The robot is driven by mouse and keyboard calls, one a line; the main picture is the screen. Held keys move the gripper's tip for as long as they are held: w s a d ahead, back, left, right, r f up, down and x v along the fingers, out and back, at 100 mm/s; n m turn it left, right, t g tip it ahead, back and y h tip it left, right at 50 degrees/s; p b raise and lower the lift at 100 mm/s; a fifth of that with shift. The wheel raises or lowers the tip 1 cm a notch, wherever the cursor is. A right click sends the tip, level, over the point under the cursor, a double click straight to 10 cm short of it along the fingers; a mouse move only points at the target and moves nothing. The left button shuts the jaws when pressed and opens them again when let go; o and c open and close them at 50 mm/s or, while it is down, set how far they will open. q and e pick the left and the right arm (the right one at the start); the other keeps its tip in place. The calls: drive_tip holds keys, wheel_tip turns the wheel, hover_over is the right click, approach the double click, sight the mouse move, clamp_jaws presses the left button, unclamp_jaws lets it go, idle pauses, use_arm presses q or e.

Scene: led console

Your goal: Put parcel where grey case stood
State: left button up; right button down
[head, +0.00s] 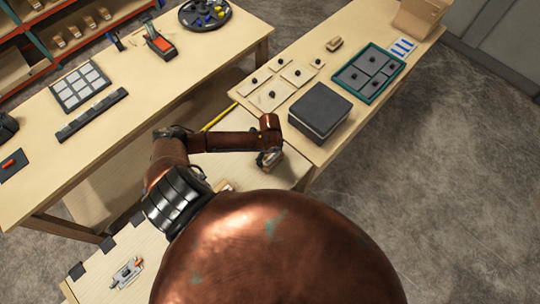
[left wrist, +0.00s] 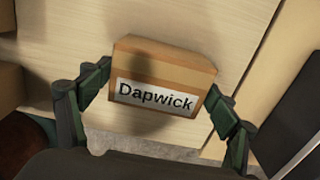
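A brown cardboard parcel labelled "Dapwick" (left wrist: 165,65) is between the fingers of my left gripper (left wrist: 160,92), which touch its two sides. In the head view my left gripper (head: 268,158) is beside the right-hand bench, and my arm hides most of the parcel. The dark grey case (head: 320,108) stands on the near part of that bench, to the right of my left gripper. A dark edge at the right of the left wrist view (left wrist: 290,125) looks like that case. My right gripper is not in view.
Pale plates with black knobs (head: 284,82) lie behind the case. A green-rimmed tray (head: 338,76) and a cardboard box (head: 420,16) stand farther back on this bench. The left bench (head: 160,100) holds a keypad (head: 80,86) and a dark strip (head: 92,115).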

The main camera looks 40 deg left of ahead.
sight(270, 156)
use_arm(q)
drive_tip(key=o, duration=0.3)
drive_tip(key=shift+o, duration=0.2)
drive_tip(key=shift+r, duration=0.15)
wheel_tip(270, 156, up, 12)
drive_tip(key=b, duration=0.1)
drive_tip(key=shift+c, duration=0.3)
idle(0.3)
